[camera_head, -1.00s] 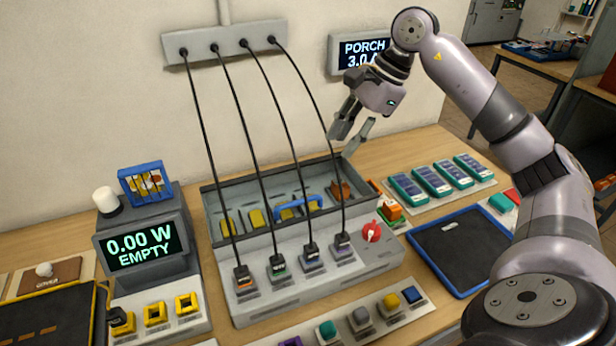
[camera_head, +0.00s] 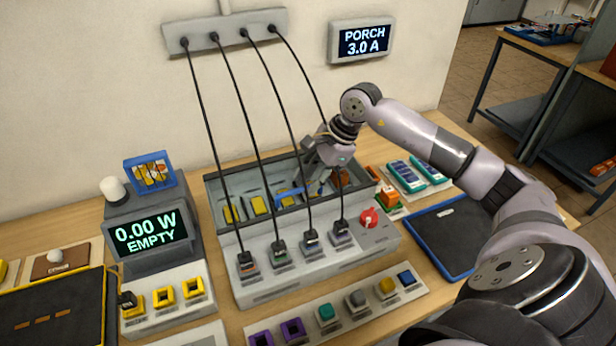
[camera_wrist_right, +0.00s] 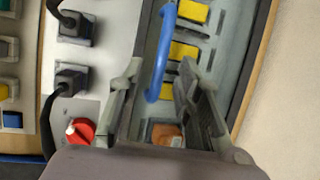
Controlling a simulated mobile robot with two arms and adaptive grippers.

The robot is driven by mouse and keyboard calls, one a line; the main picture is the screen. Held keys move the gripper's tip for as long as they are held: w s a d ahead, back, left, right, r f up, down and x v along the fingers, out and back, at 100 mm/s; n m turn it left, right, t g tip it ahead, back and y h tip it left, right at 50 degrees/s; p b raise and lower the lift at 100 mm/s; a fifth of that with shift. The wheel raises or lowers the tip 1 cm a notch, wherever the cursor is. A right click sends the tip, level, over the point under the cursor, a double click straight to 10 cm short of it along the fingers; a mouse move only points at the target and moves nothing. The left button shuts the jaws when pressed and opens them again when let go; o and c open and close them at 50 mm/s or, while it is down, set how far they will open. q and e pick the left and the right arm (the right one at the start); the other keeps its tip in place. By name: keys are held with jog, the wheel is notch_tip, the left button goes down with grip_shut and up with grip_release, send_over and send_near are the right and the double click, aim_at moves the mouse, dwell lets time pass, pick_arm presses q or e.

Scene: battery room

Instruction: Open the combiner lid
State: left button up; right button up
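The combiner (camera_head: 300,277) is a grey box in the middle of the bench. Its see-through lid (camera_head: 234,191) appears to lie closed over yellow blocks and an orange-brown block (camera_wrist_right: 166,134). A blue handle (camera_head: 289,193) sits on the lid and also shows in the right wrist view (camera_wrist_right: 157,80). My right gripper (camera_head: 309,184) is low over the handle's right part. In the wrist view its two fingers (camera_wrist_right: 160,70) stand wide apart, one on each side of the handle, with gaps. Contact with the lid cannot be told. My left gripper is out of view.
Black cables hang from a wall strip (camera_head: 225,31) to plugs on the combiner's front ledge. A red knob (camera_head: 369,217) is right of them. A display unit (camera_head: 150,236) stands left, a blue-edged tray (camera_head: 440,235) right. Coloured blocks line the front.

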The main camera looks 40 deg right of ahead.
jog(key=shift+x, duration=0.8)
jog(key=shift+c, duration=0.3)
grip_shut()
jog(key=shift+r, duration=0.1)
